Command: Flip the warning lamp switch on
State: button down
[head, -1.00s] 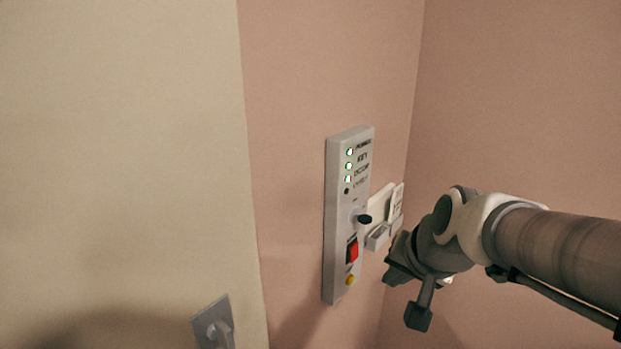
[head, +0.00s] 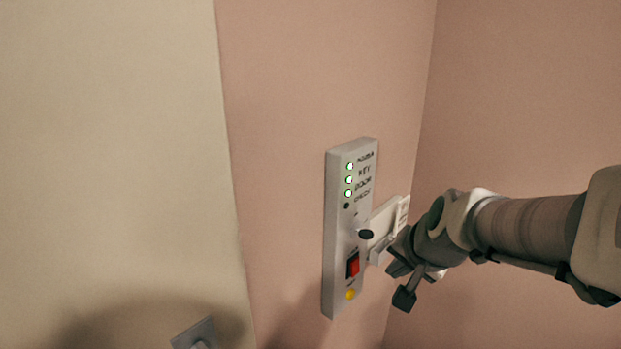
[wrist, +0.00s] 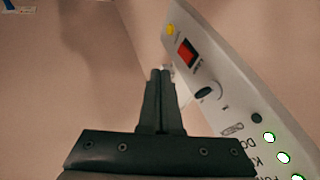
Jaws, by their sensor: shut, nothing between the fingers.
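A tall white control panel (head: 341,235) is on the pink wall, with a red rocker switch (head: 353,265), a black knob (head: 366,234) and a yellow button (head: 351,294). The red rocker switch also shows in the wrist view (wrist: 186,51). Three panel lights (head: 349,180) glow green; the fourth is dark. My gripper (head: 391,262) is just right of the panel, in front of a white wall plate. In the wrist view its fingers (wrist: 160,74) are together and empty, beside the panel; contact cannot be told.
The white wall plate (head: 388,218) carries a label and is partly hidden by my gripper. A wall corner stands close to its right. A grey fixture (head: 193,335) is at the lower left on the cream surface. The wall left of the panel is bare.

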aim_at(358, 271)
jog(key=w+a+f+b, duration=0.1)
jog(key=w+a+f, duration=0.2)
jog(key=w+f, duration=0.5)
jog(key=shift+w+a+f, duration=0.2)
jog(key=shift+a+f, duration=0.05)
jog(key=shift+f, duration=0.05)
dwell(0.3)
jog(key=shift+w+a+f, duration=0.1)
jog(key=shift+w+a, duration=0.05)
jog(key=shift+w, duration=0.05)
jog(key=shift+r+p, duration=0.65)
jog(key=shift+r, duration=0.2)
